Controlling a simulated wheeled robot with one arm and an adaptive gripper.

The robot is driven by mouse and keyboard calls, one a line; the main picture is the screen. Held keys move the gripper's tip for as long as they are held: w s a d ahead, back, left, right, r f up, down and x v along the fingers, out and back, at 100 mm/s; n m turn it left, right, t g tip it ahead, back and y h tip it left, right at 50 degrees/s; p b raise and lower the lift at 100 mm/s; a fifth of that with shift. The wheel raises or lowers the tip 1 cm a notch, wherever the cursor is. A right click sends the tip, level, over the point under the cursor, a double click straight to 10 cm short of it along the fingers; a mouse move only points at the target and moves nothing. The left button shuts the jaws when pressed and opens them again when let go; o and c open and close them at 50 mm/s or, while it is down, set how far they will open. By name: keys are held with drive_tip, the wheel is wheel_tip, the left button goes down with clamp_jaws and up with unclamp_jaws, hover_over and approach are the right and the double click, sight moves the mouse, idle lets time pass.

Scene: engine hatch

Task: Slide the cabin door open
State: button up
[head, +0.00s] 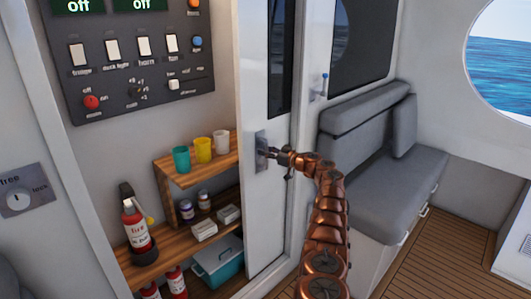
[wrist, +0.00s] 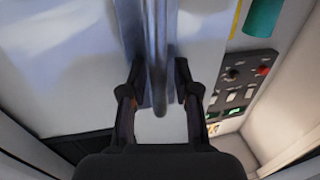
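The cabin door (head: 267,215) is a tall white panel with a dark window, standing in the middle of the head view. Its metal handle (head: 261,150) sits on a small plate at mid height. My gripper (head: 277,157) reaches the handle from the right. In the wrist view the handle (wrist: 157,60) is an upright grey bar between the two dark fingers of my gripper (wrist: 159,75). The fingers stand apart, one on each side of the bar, with what looks like a small gap. Contact is hard to make out.
Left of the door are wooden shelves (head: 195,172) with cups and boxes, a fire extinguisher (head: 137,230) and a teal box (head: 216,262). A switch panel (head: 135,60) is above. A grey bench (head: 385,180) stands right, with open wooden floor (head: 430,245) beside it.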

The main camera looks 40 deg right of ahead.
drive_tip(key=shift+o, duration=0.4)
drive_tip(key=shift+s+d, duration=0.1)
drive_tip(key=shift+s+f, duration=0.1)
drive_tip(key=v, duration=1.2)
drive_tip(key=shift+d, duration=0.1)
